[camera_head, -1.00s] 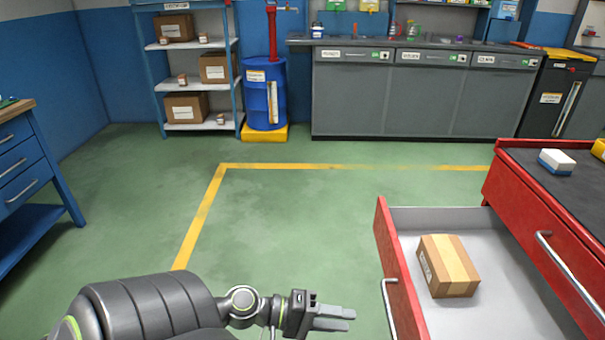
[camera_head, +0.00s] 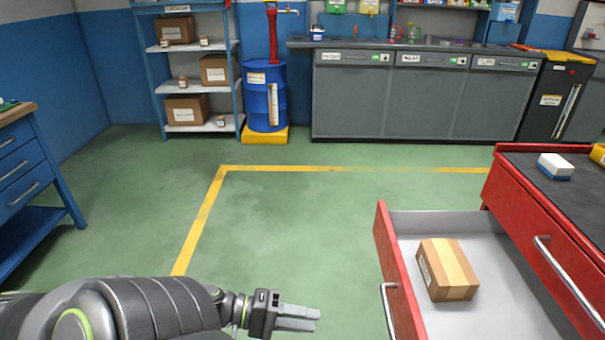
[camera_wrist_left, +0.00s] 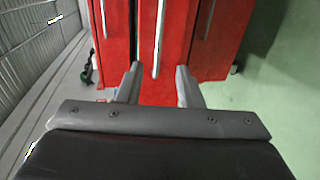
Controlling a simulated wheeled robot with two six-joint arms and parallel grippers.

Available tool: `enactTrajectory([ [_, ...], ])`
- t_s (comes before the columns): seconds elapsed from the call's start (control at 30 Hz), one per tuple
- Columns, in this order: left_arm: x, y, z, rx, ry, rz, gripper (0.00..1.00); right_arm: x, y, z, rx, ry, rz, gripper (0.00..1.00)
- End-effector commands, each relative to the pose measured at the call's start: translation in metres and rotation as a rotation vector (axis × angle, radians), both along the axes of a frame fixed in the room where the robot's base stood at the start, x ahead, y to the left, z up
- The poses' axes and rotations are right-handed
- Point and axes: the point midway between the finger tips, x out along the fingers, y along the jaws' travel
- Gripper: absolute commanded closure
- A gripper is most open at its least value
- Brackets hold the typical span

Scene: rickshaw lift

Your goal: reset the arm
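My left gripper (camera_head: 298,318) is low in the head view, left of the open red drawer and apart from it. In the left wrist view its two fingers (camera_wrist_left: 160,84) stand apart with nothing between them, and the red cabinet front (camera_wrist_left: 178,45) lies beyond. My left arm comes in from the lower left. My right gripper is in neither view.
The red drawer (camera_head: 398,275) is pulled open and holds a cardboard box (camera_head: 447,269). A white and blue box (camera_head: 555,166) lies on the red cabinet's dark top. A blue workbench (camera_head: 30,185) stands at left. The green floor between is clear.

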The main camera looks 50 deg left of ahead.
Motion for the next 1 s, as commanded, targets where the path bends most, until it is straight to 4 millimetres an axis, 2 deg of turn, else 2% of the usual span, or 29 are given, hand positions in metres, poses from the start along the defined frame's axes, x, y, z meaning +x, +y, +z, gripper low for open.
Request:
enactTrajectory([
  [0.67,0.0,0.001,-0.004,0.011,0.0,0.002,0.67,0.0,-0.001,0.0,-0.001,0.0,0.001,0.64],
  [0.77,0.0,0.006,-0.018,0.061,0.002,0.007,0.67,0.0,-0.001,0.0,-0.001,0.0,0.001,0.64],
  [0.83,0.0,0.011,-0.037,0.123,0.007,0.01,0.67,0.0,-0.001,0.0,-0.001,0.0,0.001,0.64],
  [1.0,-0.006,0.027,-0.098,0.321,0.048,0.011,0.67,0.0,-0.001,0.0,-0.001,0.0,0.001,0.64],
])
